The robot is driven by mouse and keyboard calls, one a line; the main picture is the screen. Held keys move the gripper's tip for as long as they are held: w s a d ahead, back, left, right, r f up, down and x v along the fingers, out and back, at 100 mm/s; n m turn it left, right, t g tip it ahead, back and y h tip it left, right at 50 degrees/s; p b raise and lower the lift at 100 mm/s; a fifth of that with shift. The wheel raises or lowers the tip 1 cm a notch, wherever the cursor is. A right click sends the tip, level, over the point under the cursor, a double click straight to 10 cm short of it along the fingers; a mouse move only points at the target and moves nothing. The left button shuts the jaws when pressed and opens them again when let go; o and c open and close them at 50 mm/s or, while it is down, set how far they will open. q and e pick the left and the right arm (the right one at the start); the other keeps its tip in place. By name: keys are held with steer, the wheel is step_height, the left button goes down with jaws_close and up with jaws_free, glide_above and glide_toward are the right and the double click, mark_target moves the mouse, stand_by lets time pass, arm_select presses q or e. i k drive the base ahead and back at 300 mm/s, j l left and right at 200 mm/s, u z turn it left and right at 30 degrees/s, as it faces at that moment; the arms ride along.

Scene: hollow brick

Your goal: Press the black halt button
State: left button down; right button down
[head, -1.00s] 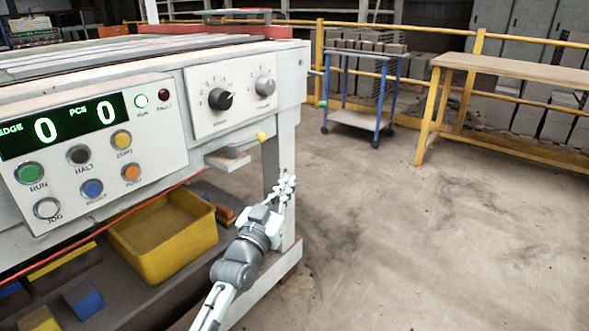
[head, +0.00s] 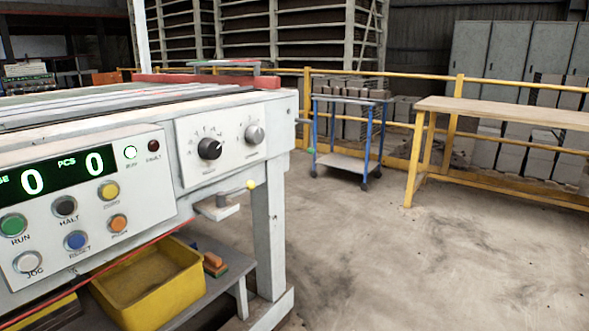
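The black halt button (head: 64,206) sits on the white control panel (head: 150,199) at the left of the head view, above its HALT label. The green run button (head: 13,225) is to its left, the yellow button (head: 108,191) to its right, and the blue reset button (head: 76,241) below it. Neither of my grippers is in view, and nothing covers the halt button.
A yellow bin (head: 150,290) sits on the shelf under the machine. A blue cart (head: 347,140) and a wooden bench (head: 500,113) stand behind open floor (head: 420,260).

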mark_target(64, 207)
steer(key=u, duration=1.25)
